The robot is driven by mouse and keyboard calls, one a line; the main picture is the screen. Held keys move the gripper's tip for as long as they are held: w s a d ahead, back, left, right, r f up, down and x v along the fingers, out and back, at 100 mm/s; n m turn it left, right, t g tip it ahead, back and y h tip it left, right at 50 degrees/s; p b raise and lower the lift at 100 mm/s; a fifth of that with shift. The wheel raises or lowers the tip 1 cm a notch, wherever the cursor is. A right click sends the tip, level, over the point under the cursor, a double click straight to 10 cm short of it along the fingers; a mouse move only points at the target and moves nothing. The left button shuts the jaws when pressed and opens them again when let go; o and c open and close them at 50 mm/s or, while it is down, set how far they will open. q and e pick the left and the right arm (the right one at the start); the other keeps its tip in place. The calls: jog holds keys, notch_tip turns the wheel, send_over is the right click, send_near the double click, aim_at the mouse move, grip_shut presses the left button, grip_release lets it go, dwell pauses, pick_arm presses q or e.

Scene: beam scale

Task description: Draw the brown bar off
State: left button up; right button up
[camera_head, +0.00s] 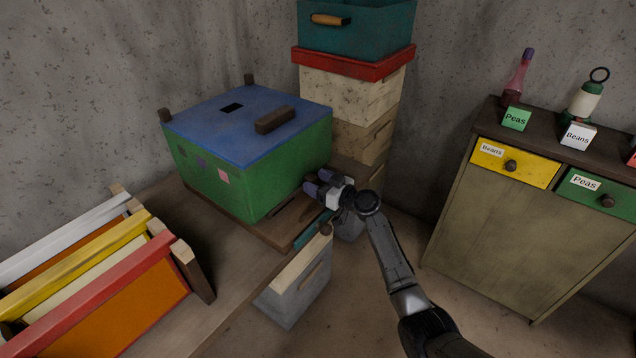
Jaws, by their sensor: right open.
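A green hive box (225,180) with a blue lid (215,125) stands on a brown wooden base. A short dark brown bar (275,119) lies on the lid near a dark slot (231,107). Another narrow brown strip (288,212) shows low along the box's right side, at the base; I cannot tell which is the task's bar. My right gripper (317,183) is open beside the box's lower right corner, close to the low strip's far end. I see nothing between its fingers; whether it touches the strip is unclear. My left gripper is not in view.
A teal strip (313,230) sits at the bench edge below the gripper, above a grey box (297,290). Stacked cream boxes (350,95) stand behind. Coloured frames (110,290) fill the left front. A cabinet (520,225) stands right, with open floor between.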

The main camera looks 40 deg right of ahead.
jog(key=shift+c, duration=0.3)
jog(key=c, duration=1)
